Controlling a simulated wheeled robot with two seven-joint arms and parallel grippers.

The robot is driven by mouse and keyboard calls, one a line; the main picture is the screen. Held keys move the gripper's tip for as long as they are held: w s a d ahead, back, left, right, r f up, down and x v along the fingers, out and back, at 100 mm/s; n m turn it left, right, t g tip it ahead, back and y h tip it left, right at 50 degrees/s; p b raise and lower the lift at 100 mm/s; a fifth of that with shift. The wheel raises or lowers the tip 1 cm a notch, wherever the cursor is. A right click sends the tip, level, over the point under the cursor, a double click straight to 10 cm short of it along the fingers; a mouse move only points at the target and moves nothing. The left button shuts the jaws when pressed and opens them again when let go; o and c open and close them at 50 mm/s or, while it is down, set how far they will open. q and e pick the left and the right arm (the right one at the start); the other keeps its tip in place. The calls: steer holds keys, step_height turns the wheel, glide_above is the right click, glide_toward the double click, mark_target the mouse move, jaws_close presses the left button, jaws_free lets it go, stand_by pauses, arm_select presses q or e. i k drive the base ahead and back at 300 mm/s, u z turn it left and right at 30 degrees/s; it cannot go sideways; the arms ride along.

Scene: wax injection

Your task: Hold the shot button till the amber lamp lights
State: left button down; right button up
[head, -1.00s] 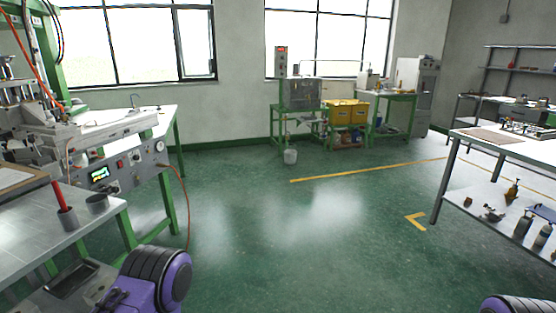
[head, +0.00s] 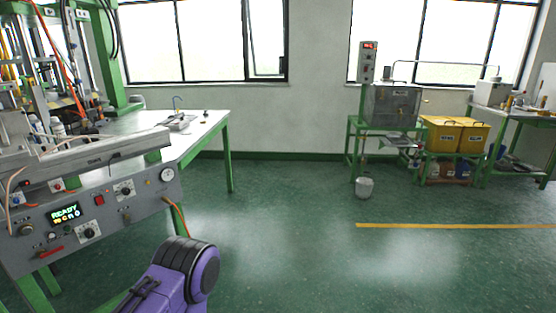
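The wax injection machine's grey control panel (head: 150,204) fills the lower left of the head view. Its small display (head: 66,214) is lit and its top line reads READY. Beside the display are a red switch (head: 99,199), black knobs (head: 124,190) and a round gauge (head: 167,174). Small buttons or lamps sit at the panel's left end; I cannot tell which is the shot button or the amber lamp. A purple link of my arm shows at the bottom, in front of the panel's lower right. Neither gripper is in view.
The machine stands on a green-legged bench (head: 228,160) with a pale top. A white bucket (head: 364,188) stands on the floor near a metal tank (head: 392,104) and yellow bins (head: 440,134). The green floor (head: 290,240) in the middle is clear, with a yellow line at right.

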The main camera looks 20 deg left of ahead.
mark_target(27, 231)
steer(key=u, duration=1.05)
steer(key=i, duration=1.1)
steer(key=u, duration=1.15)
